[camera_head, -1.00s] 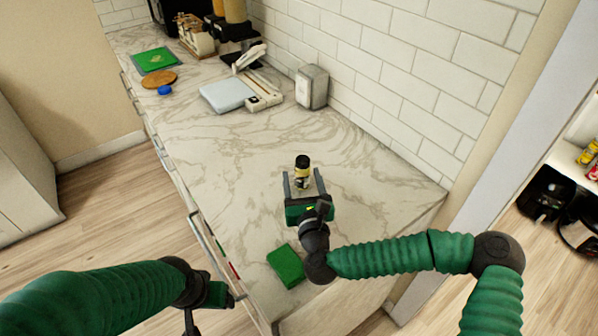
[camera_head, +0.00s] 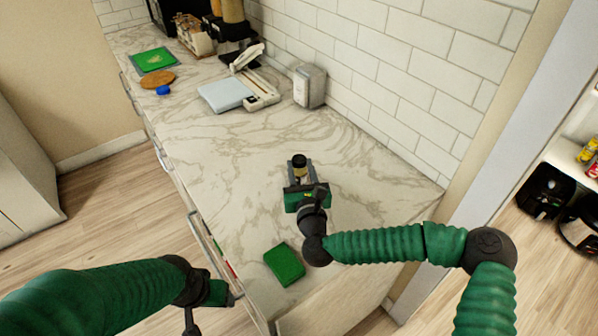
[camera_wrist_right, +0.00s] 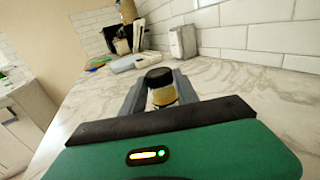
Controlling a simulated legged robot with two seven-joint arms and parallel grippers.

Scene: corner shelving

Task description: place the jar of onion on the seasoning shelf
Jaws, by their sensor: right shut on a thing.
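The jar of onion (camera_head: 299,164) has a black lid and a pale yellowish body, and stands upright on the marble counter. It also shows in the right wrist view (camera_wrist_right: 162,88), between the grey fingers. My right gripper (camera_head: 300,172) is shut on the jar, with one finger on each side. The jar's lower part is hidden by the gripper. My left gripper (camera_head: 190,325) is at the bottom edge, away from the counter objects, and its fingers are mostly cut off. The seasoning shelf cannot be made out for certain; a white shelf (camera_head: 570,153) with small containers is at the right edge.
A green block (camera_head: 284,264) lies on the counter near my right wrist. A metal dispenser (camera_head: 309,86) stands by the tiled wall, with a white scale-like device (camera_head: 226,95) to its left. Black appliances (camera_head: 545,190) are at the far right. The counter's middle is clear.

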